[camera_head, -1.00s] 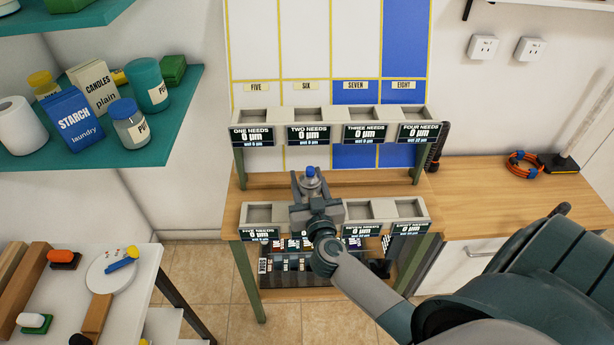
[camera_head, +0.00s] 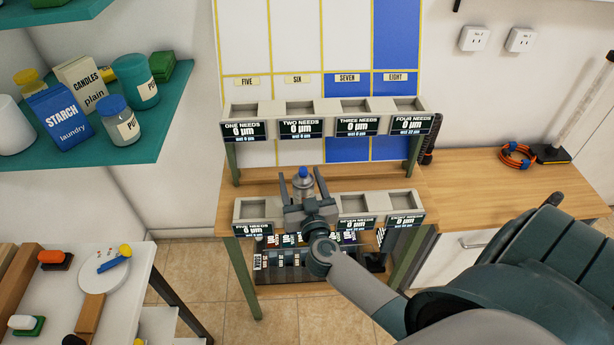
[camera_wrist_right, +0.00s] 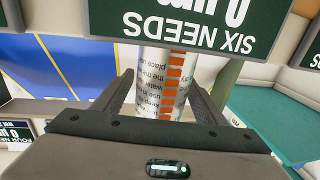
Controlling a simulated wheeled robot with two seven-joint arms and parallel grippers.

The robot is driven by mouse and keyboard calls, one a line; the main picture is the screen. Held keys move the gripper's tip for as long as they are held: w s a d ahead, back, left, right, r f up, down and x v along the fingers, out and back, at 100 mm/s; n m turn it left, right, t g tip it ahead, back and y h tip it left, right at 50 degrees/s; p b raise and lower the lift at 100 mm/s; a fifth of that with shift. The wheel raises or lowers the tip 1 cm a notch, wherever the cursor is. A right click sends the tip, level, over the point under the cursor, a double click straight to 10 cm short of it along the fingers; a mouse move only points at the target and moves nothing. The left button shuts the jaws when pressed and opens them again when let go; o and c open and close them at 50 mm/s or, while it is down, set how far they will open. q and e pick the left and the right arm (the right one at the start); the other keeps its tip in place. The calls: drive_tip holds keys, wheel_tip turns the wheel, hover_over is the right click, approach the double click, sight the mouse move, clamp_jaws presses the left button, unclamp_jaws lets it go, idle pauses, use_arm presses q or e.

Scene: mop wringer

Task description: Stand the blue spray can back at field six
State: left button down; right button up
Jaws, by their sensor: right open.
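The spray can (camera_head: 304,186), a pale cylinder with a blue cap, is upright at the second compartment of the lower rack (camera_head: 251,210). In the right wrist view, the can (camera_wrist_right: 160,82) shows printed text and a column of orange marks. The SIX NEEDS sign (camera_wrist_right: 185,25) appears upside down there and hides one end of the can. My right gripper (camera_head: 303,184) is open, with one finger on each side of the can and a gap visible at each. Whether the can's base touches the compartment floor is hidden. My left gripper is not in view.
The upper rack (camera_head: 270,109) stands behind, with empty compartments. The compartments on either side of the can look empty. A teal shelf (camera_head: 160,118) with boxes and jars is at the left. A wooden counter (camera_head: 475,195) extends to the right.

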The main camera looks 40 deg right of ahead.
use_arm(q)
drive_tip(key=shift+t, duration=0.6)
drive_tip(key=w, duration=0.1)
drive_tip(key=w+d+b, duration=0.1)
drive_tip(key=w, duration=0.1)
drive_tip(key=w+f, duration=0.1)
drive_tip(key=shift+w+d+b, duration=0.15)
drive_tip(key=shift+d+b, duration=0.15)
drive_tip(key=shift+b, duration=0.1)
use_arm(e)
drive_tip(key=v, duration=1.7)
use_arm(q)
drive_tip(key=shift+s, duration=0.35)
use_arm(e)
drive_tip(key=shift+s+a, duration=0.1)
drive_tip(key=shift+f, duration=0.1)
